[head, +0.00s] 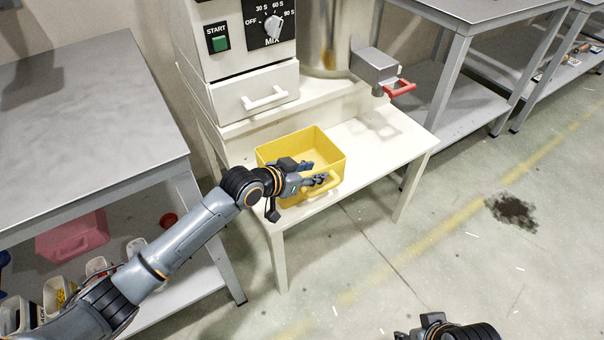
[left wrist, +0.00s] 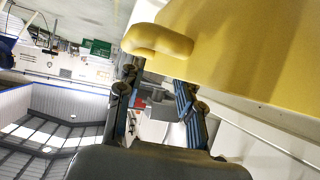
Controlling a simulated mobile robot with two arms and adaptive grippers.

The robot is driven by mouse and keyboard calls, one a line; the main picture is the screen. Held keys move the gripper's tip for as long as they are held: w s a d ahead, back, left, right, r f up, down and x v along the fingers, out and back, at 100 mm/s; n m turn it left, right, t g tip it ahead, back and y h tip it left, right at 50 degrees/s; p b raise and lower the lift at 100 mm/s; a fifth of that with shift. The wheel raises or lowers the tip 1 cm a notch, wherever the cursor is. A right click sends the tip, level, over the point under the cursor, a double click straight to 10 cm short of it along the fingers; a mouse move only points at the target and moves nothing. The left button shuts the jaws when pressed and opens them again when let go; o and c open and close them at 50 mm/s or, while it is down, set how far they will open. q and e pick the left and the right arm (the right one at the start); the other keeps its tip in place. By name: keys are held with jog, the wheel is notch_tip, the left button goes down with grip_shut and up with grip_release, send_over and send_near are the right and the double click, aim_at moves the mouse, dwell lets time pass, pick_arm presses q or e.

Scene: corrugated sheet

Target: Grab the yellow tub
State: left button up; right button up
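The yellow tub (head: 297,145) stands open and upright on a white table, below the mixing machine. It looks empty where I can see inside. In the head view my left gripper (head: 318,173) is at its front side, by the front handle (head: 325,186), and hides part of the tub. In the left wrist view the left gripper (left wrist: 155,80) has its two fingers apart, with the handle (left wrist: 158,41) just beyond the fingertips and the tub wall (left wrist: 245,45) at upper right. I see no grip on it. My right gripper (head: 432,322) shows only partly at the bottom edge.
The white table (head: 375,150) has free room right of the tub. The mixing machine (head: 240,50) with a drawer stands behind it, and a red-handled spout (head: 398,88) juts out at right. A grey bench (head: 90,120) is at left. A dark stain (head: 512,212) marks the floor.

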pick_arm(q)
jog(key=shift+w+d+f, duration=0.15)
jog(key=shift+w+d, duration=0.05)
jog(key=shift+w, duration=0.05)
grip_shut()
dwell(0.3)
